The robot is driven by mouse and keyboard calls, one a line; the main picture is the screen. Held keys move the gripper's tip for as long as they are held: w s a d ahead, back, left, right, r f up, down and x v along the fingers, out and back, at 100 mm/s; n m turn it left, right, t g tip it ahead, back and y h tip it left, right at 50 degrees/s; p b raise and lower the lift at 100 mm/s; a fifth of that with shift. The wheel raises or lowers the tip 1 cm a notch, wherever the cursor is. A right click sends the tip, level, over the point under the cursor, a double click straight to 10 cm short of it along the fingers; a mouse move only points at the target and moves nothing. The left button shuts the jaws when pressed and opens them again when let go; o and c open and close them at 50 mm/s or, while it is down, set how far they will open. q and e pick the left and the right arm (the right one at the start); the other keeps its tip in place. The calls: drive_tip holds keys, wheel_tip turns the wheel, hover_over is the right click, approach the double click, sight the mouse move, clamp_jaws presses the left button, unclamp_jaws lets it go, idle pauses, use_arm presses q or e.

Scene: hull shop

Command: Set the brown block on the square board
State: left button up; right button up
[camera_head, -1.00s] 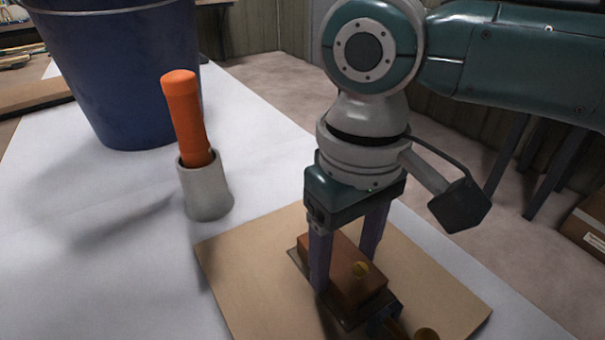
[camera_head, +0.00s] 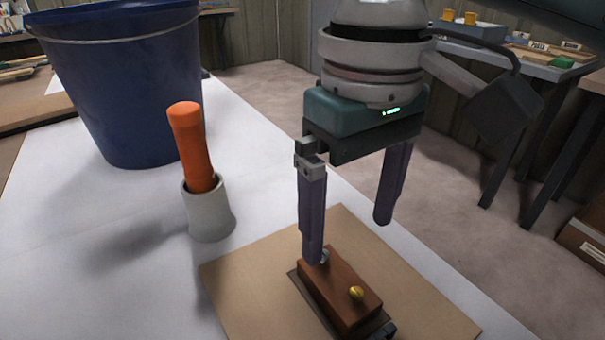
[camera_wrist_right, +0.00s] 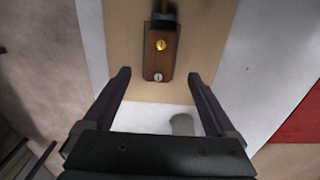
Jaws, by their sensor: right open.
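The brown block (camera_head: 338,285) has a brass knob and a small silver piece on top. It rests on a thin dark base that lies on the tan square board (camera_head: 245,285). The block also shows in the right wrist view (camera_wrist_right: 160,62), with the board (camera_wrist_right: 212,35) around it. My right gripper (camera_head: 348,238) is open and empty, its fingers above the block and apart from it. In the head view its left finger hides a bit of the block's far end. My left gripper is not in view.
A grey holder (camera_head: 209,212) with an orange-handled tool (camera_head: 193,145) stands left of the board. A large blue bucket (camera_head: 130,90) stands behind it. The white table (camera_head: 120,270) is clear at front left. A side bench (camera_head: 530,65) stands at the back right.

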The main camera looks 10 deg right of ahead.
drive_tip(key=shift+r, duration=1.35)
